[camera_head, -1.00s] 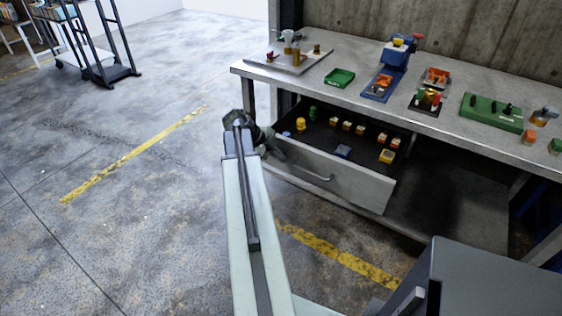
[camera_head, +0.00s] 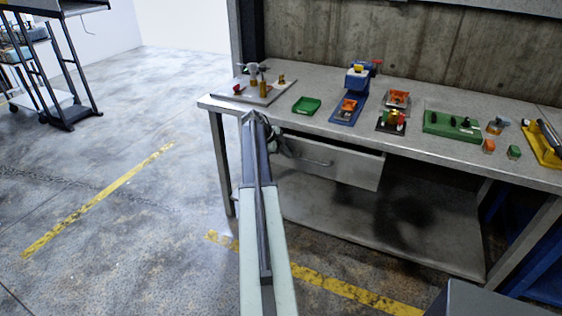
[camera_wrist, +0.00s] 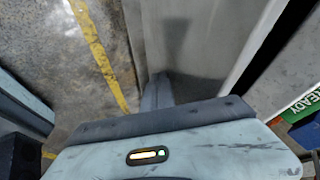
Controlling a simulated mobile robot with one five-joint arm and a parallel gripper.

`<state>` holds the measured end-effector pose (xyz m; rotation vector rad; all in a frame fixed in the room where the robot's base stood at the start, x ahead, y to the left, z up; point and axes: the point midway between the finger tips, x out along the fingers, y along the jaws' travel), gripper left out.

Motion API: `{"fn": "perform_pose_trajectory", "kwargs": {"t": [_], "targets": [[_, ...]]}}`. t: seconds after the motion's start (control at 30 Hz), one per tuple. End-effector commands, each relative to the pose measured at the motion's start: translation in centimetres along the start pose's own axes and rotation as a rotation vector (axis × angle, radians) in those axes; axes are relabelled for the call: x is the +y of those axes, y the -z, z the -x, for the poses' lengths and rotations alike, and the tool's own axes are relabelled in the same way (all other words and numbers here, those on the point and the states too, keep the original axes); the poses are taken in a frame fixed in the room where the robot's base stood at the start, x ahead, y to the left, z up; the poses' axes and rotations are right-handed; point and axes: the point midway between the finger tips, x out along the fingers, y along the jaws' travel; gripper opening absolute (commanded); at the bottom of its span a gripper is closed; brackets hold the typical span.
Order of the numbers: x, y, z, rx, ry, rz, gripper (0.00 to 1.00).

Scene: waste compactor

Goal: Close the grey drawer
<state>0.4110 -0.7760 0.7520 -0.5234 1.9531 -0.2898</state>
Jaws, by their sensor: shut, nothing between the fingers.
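The grey drawer (camera_head: 335,166) is under the workbench in the head view. My gripper (camera_head: 277,143) is at the left end of the drawer front, shut and empty, partly hidden by my arm. In the wrist view a smooth grey panel (camera_wrist: 195,40), probably the drawer front, lies close ahead of my gripper (camera_wrist: 158,88). Contact cannot be made out clearly.
The workbench top (camera_head: 270,112) holds a green tray (camera_head: 306,105), a blue fixture (camera_head: 350,105) and a green block (camera_head: 452,125). A lower shelf (camera_head: 350,215) is below the drawer. Open floor (camera_head: 110,170) lies to the left. A dark cart (camera_head: 60,75) stands far left.

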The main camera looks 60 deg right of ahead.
Motion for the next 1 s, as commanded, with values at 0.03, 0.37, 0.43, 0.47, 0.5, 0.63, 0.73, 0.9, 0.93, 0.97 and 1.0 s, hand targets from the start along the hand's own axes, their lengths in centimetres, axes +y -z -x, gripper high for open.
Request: {"fn": "perform_pose_trajectory", "kwargs": {"t": [0.03,0.37,0.43,0.47,0.5,0.63,0.73,0.9,0.93,0.97,1.0], "targets": [[-0.7,-0.2,-0.3,-0.001,0.001,0.001,0.00],[-2.2,-0.5,-0.9,-0.003,0.002,0.006,0.00],[-2.2,-0.5,-0.9,-0.003,0.002,0.006,0.00],[-2.2,-0.5,-0.9,-0.003,0.002,0.006,0.00],[-2.2,-0.5,-0.9,-0.003,0.002,0.006,0.00],[-2.2,-0.5,-0.9,-0.003,0.003,0.006,0.00],[-2.1,-0.5,-0.9,-0.003,0.003,0.006,0.00],[-0.8,-0.6,-0.1,-0.004,0.004,0.008,0.00],[-0.2,-0.6,0.2,-0.004,0.004,0.008,0.00],[0.5,-0.6,0.6,-0.005,0.005,0.009,0.00],[1.4,-0.7,1.1,-0.005,0.005,0.011,0.00]]}}
